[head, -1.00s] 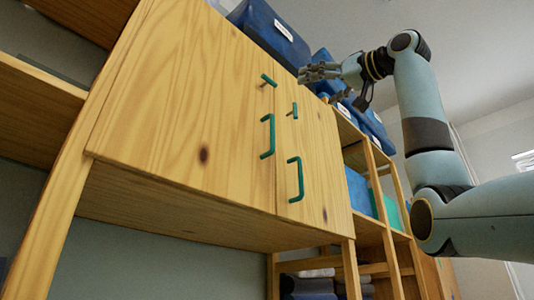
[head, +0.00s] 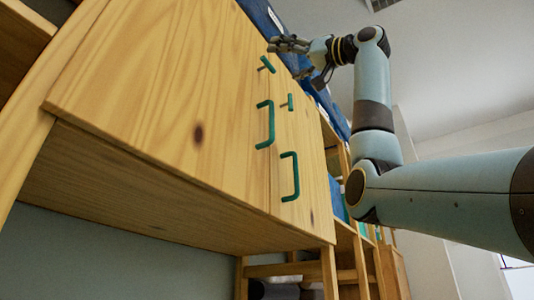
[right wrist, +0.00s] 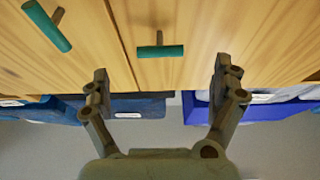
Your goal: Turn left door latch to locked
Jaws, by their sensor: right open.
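The left door latch (head: 267,64) is a small green T-shaped bar near the top of the left cabinet door (head: 165,95). Its bar lies about level, along the door's width. In the right wrist view, which looks upside down, this latch (right wrist: 160,51) shows ahead, centred between the fingers. My right gripper (head: 276,46) is open and empty beside the door's top, close to the latch but apart from it; its fingers show in the right wrist view (right wrist: 160,76). The right door latch (head: 288,102) is similar; it looks slanted in the right wrist view (right wrist: 47,27). My left gripper is out of view.
Green U-shaped handles, a left one (head: 270,124) and a right one (head: 294,176), stick out below the latches. Blue boxes (right wrist: 125,108) stand on top of the cabinet behind the doors. Open shelving continues at the right. The space in front of the doors is clear.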

